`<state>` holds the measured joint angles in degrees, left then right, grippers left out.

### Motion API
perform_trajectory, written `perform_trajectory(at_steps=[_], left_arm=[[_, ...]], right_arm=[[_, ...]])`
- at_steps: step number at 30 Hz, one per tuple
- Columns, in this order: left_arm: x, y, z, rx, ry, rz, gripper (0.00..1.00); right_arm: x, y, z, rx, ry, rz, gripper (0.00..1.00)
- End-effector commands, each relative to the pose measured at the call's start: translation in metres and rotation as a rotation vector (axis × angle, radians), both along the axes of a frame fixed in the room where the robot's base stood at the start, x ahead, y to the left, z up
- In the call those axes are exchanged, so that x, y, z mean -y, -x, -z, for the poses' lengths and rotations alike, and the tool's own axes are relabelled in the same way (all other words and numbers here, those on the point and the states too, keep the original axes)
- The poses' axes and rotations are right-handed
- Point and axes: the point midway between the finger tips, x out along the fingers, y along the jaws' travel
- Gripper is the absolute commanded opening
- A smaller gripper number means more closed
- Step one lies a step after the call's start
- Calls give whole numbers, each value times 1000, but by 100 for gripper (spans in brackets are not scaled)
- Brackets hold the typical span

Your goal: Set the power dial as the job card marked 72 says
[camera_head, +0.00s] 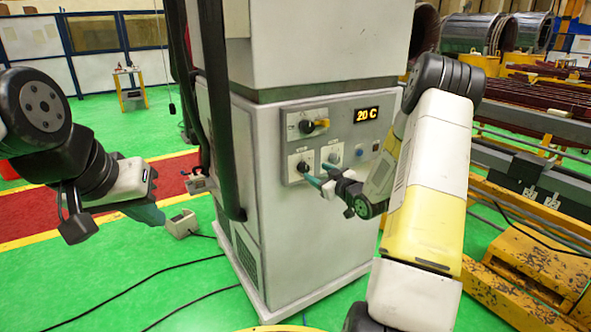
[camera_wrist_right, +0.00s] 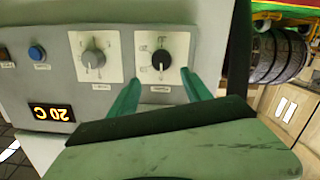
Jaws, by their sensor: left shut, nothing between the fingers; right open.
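The grey control panel (camera_head: 345,134) on the cabinet has a black dial (camera_head: 303,167) at lower left and a grey dial (camera_head: 333,157) to its right. In the right wrist view the black dial (camera_wrist_right: 161,60) and grey dial (camera_wrist_right: 93,58) sit on white plates; their lettering is too small to read, so I cannot tell which is the power dial. My right gripper (camera_head: 316,172) is open in front of the black dial, its teal fingertips (camera_wrist_right: 160,78) to either side; contact cannot be told. My left gripper (camera_head: 158,217) is shut and empty, left of the cabinet. No card marked 72 is readable.
An orange-handled switch (camera_head: 318,125), a blue button (camera_head: 359,150) and a display reading 20 C (camera_head: 367,114) share the panel. A black cable conduit (camera_head: 222,120) runs down the cabinet's left edge. Yellow machinery (camera_head: 530,250) stands right. Green floor (camera_head: 130,270) lies left, with cables.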

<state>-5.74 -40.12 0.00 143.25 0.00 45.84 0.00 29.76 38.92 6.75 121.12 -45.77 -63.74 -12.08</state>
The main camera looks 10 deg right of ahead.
Motion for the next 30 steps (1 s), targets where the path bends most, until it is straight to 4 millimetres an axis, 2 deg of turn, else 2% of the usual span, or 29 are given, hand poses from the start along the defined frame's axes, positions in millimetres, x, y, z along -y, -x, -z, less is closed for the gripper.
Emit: perform_trajectory(at_steps=[1, 3, 8, 21, 30], left_arm=[[0, 0, 0, 0, 0, 0, 0], [0, 0, 0, 0, 0, 0, 0], [0, 0, 0, 0, 0, 0, 0], [0, 0, 0, 0, 0, 0, 0], [0, 0, 0, 0, 0, 0, 0]], right_arm=[[2, 1, 10, 24, -22, -8, 57], [2, 3, 15, 56, -44, -19, 57], [1, -1, 19, 91, -64, -31, 57], [-21, -60, 19, 90, -63, -31, 57], [-24, -69, 19, 89, -64, -29, 57]])
